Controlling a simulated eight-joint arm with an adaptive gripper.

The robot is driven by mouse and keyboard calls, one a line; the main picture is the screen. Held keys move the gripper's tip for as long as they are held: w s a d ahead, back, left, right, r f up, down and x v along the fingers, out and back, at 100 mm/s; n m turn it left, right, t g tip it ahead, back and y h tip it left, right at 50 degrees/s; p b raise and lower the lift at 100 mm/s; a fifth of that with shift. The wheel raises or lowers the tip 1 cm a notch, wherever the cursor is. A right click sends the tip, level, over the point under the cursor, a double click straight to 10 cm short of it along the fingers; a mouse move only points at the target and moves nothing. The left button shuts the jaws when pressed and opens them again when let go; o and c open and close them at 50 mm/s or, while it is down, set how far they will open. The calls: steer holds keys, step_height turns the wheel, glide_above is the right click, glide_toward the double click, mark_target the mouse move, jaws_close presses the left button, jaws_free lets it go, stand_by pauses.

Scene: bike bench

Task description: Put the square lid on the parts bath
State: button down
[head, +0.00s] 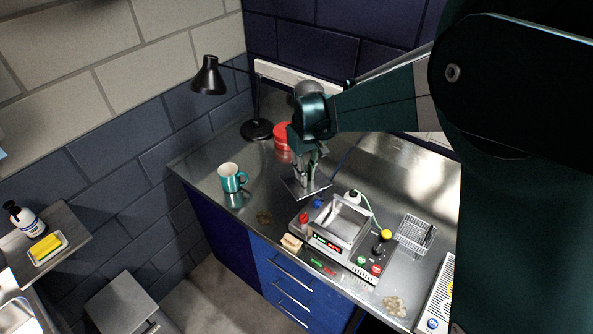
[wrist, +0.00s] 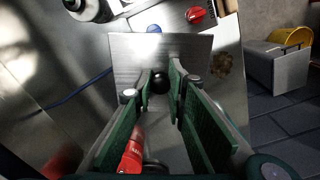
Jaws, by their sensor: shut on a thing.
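The square lid (head: 298,190) is a thin grey metal plate with a black knob. My gripper (head: 312,176) is shut on the knob and holds the lid left of and behind the parts bath. In the wrist view the knob (wrist: 160,83) is between the fingertips, and the lid (wrist: 190,48) spreads out beyond them. The parts bath (head: 352,212) is an open metal basin in a grey machine with a lit red and green display and coloured knobs. The lid is apart from the basin's opening. In the wrist view the lid hides most of what lies below.
A teal mug (head: 231,178) and black lamp (head: 257,129) stand left on the metal bench. A red container (head: 281,133) is behind my gripper. A white bottle (head: 352,197) stands behind the bath; a wire basket (head: 414,235) is to its right. A small tan block (head: 291,243) lies in front.

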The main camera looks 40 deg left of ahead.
steer(key=s+d+r+m+p, duration=0.1)
steer(key=s+d+r+m, duration=0.1)
steer(key=d+m, duration=0.4)
steer(key=s+d+r+m+p, duration=0.1)
steer(key=s+d+r+m, duration=0.2)
steer(key=d+m, duration=0.4)
steer(key=d, duration=0.4)
steer(key=shift+d+r+m, duration=0.15)
steer(key=shift+d+m, duration=0.1)
steer(key=shift+m, duration=0.05)
steer(key=shift+s+f, duration=0.1)
steer(key=shift+f, duration=0.15)
steer(key=shift+f+b, duration=1.55)
steer(key=shift+f, duration=1.1)
steer(key=shift+f+b, duration=0.6)
steer(key=shift+b, duration=0.2)
stand_by(0.5)
steer(key=c, duration=2.2)
jaws_free()
steer(key=shift+c, duration=0.2)
steer(key=shift+r, duration=0.15)
step_height(320, 180, up, 12)
